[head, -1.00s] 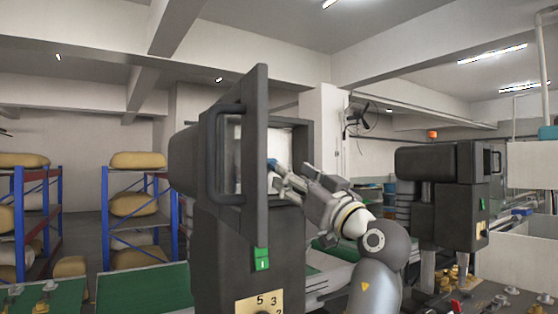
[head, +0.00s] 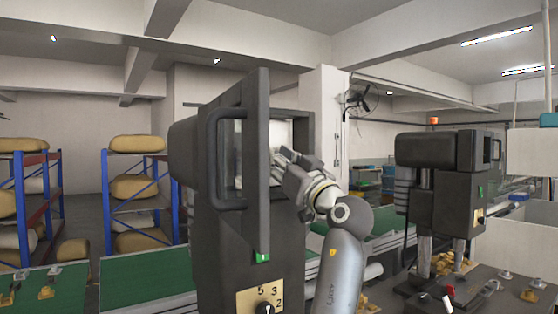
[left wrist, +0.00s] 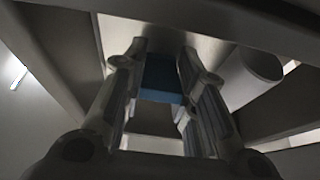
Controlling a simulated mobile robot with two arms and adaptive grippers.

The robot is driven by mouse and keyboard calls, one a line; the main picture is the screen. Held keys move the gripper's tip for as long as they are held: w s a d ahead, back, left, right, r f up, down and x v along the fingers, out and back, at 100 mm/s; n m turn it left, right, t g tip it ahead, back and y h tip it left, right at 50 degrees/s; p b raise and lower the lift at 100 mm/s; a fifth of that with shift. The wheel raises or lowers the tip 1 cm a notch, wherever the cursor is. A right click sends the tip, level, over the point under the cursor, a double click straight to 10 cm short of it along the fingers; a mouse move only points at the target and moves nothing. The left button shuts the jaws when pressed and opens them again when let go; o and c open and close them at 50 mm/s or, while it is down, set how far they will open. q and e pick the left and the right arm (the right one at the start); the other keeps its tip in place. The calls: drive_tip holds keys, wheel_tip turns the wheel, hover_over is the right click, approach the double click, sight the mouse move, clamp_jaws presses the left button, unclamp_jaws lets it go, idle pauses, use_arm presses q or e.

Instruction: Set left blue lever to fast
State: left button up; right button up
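The left dark grey machine (head: 228,240) stands in the middle of the head view, with its framed glass door (head: 258,170) swung toward me. My left gripper (head: 279,157) reaches in behind the door, at the machine's front opening. In the left wrist view, a blue lever end (left wrist: 162,79) sits between the two fingers of my left gripper (left wrist: 162,60) and fills the gap, so the fingers appear shut on it. The lever is hidden in the head view. No fast or slow marking is readable. My right gripper is not in view.
A second dark machine (head: 445,190) stands at the right. A number dial plate (head: 262,298) and a green switch (head: 262,256) are on the left machine's front. The open door stands close to my left gripper. Shelves with sacks (head: 138,190) stand behind at left.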

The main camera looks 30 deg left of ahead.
use_arm(q)
drive_tip(key=shift+c, duration=1.4)
drive_tip(key=shift+d+r+h+p, duration=0.1)
drive_tip(key=shift+r+h+p, duration=0.45)
drive_tip(key=shift+h+p, duration=0.4)
wheel_tip(320, 180, up, 2)
drive_tip(key=g+h+p, duration=0.2)
drive_tip(key=h+p, duration=0.3)
drive_tip(key=p, duration=0.3)
drive_tip(key=shift+r, duration=0.1)
drive_tip(key=shift+g+h+p, duration=0.5)
drive_tip(key=shift+h+p, duration=0.1)
drive_tip(key=shift+h, duration=0.05)
drive_tip(key=shift+a+h, duration=0.2)
drive_tip(key=shift+h, duration=0.4)
drive_tip(key=shift+r+g, duration=0.1)
drive_tip(key=shift+g, duration=0.2)
drive_tip(key=o, duration=1)
